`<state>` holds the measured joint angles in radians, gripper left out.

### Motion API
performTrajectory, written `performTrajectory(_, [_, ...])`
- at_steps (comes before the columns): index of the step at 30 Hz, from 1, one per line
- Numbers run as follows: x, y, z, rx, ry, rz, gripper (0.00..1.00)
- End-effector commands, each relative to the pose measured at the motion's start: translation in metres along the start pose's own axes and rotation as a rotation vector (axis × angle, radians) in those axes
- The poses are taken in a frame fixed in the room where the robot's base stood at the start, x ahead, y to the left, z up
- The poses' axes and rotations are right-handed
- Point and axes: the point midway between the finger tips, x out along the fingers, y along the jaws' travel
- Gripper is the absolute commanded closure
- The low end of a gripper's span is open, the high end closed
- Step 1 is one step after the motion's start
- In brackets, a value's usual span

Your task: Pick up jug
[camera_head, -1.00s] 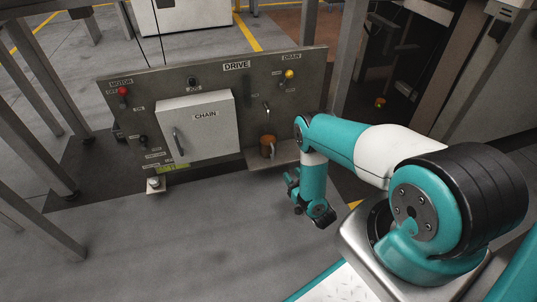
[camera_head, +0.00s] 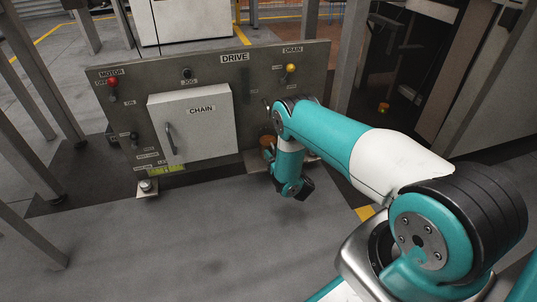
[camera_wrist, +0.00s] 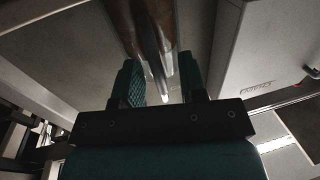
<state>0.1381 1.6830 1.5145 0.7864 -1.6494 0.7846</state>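The jug (camera_head: 267,142) is a small brown-orange vessel on a narrow ledge (camera_head: 256,161) at the lower right of the drive panel. My arm hides much of it in the head view. In the wrist view the jug's brown body (camera_wrist: 164,18) shows at the top centre, with a pale grey strip, seemingly its handle (camera_wrist: 153,55), running down from it. My gripper (camera_wrist: 160,72) is open, with its green padded fingers on either side of this strip. I cannot tell whether either finger touches it.
The grey drive panel (camera_head: 120,91) stands behind the jug, with knobs and labels. A box labelled CHAIN (camera_head: 195,135) juts out from it to the left of the ledge. Metal posts (camera_head: 35,75) stand at the left. The floor in front is clear.

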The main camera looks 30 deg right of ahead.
Motion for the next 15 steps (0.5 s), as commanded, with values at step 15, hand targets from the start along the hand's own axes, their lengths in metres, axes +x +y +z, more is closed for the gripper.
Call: performTrajectory(15, [0.0023,0.0001,-0.0011,0.0,0.0,0.0,1.0])
